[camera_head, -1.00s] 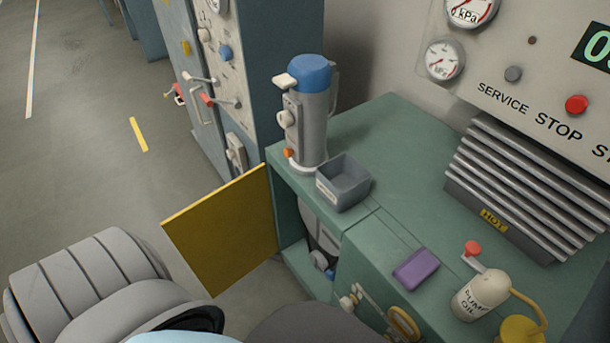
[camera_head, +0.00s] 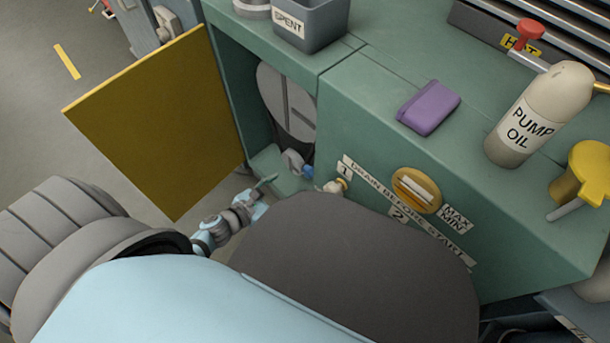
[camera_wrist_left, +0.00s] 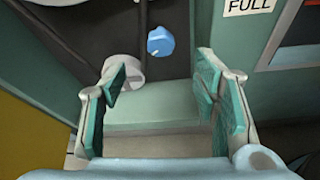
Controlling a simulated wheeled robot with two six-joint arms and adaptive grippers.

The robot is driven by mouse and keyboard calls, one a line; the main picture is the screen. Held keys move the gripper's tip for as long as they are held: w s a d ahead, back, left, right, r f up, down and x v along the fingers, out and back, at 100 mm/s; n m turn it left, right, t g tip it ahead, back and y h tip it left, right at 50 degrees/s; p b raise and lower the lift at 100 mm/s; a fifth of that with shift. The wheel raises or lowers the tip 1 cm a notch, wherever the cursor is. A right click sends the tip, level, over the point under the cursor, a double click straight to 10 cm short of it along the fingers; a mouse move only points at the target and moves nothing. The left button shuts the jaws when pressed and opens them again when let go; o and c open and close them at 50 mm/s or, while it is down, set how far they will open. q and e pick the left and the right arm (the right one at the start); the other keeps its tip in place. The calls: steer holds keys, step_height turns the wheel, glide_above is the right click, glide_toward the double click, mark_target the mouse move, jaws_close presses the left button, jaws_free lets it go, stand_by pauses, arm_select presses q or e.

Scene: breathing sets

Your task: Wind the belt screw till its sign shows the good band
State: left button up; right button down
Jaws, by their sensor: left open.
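The blue knob (camera_head: 308,172), which looks like the belt screw, sits low inside the open cabinet, partly hidden. It shows clearly in the left wrist view (camera_wrist_left: 160,41), beyond my fingertips and near a small grey pulley (camera_wrist_left: 128,72). A large grey wheel (camera_head: 286,100) stands above them in the cabinet. My left gripper (camera_head: 264,186) is at the cabinet's lower opening. In the left wrist view it (camera_wrist_left: 160,100) is open and empty, its green pads spread below the knob, apart from it. I cannot make out a band sign. My right gripper is not in view.
The yellow door (camera_head: 165,125) stands open left of the cabinet. The front panel (camera_head: 480,265) is just right of the opening, with a small tap (camera_head: 333,187) and a yellow-rimmed gauge (camera_head: 416,190).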

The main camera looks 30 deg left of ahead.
mark_target(306, 173)
arm_select(q)
steer(key=b+x, duration=0.2)
steer(key=x, duration=0.5)
steer(key=shift+f, duration=0.25)
steer(key=b+x, duration=0.1)
steer(key=x, duration=0.2)
steer(key=shift+w, duration=0.15)
steer(key=shift+w+d, duration=0.15)
steer(key=shift+w, duration=0.1)
steer(key=c, duration=1.2)
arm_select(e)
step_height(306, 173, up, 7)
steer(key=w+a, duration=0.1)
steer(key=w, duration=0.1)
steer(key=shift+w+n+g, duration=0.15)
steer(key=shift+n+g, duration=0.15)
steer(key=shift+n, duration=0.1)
